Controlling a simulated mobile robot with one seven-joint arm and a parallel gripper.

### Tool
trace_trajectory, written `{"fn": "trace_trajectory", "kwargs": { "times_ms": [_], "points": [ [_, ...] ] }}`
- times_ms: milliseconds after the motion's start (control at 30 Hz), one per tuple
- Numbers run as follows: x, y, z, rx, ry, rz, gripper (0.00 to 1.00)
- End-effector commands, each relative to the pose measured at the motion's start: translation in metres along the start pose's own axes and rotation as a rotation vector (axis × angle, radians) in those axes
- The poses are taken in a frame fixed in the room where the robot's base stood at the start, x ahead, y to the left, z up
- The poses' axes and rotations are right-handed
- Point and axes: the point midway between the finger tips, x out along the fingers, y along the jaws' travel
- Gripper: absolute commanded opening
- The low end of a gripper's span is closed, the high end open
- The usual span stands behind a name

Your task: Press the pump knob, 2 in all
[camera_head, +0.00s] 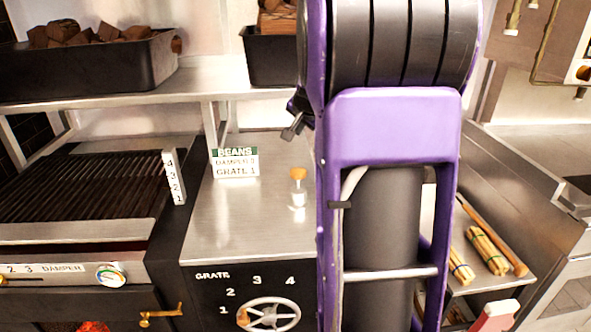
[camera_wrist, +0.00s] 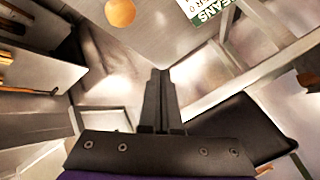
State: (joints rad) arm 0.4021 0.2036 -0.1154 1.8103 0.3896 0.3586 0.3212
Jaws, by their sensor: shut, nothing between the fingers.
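The pump knob (camera_head: 298,173) is a small orange cap on a short pale stem, standing on the steel counter (camera_head: 240,215) just left of my arm. In the wrist view the knob (camera_wrist: 119,12) is a round orange disc near the top edge, left of my fingertips. My gripper (camera_wrist: 160,73) is shut and empty, its two dark fingers side by side. The fingertips are apart from the knob in that view. In the head view only part of my gripper (camera_head: 292,128) shows beside my purple arm, above and behind the knob in the picture.
A sign reading BEANS, DAMPER, GRATE 1 (camera_head: 235,163) stands left of the knob. A grill (camera_head: 85,188) is further left. Black bins (camera_head: 90,72) sit on the shelf above. A grate handwheel (camera_head: 270,314) is on the counter's front. Bundled sticks (camera_head: 486,250) lie right.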

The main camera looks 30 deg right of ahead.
Motion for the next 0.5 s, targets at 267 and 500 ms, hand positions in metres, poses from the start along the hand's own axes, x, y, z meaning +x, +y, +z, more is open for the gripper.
{"fn": "trace_trajectory", "kwargs": {
  "times_ms": [267,500],
  "points": [
    [0.0003,0.0000,0.0002,-0.001,0.000,0.000,0.00],
    [0.0074,0.0051,0.0051,-0.001,-0.001,0.000,0.00]
  ]
}}
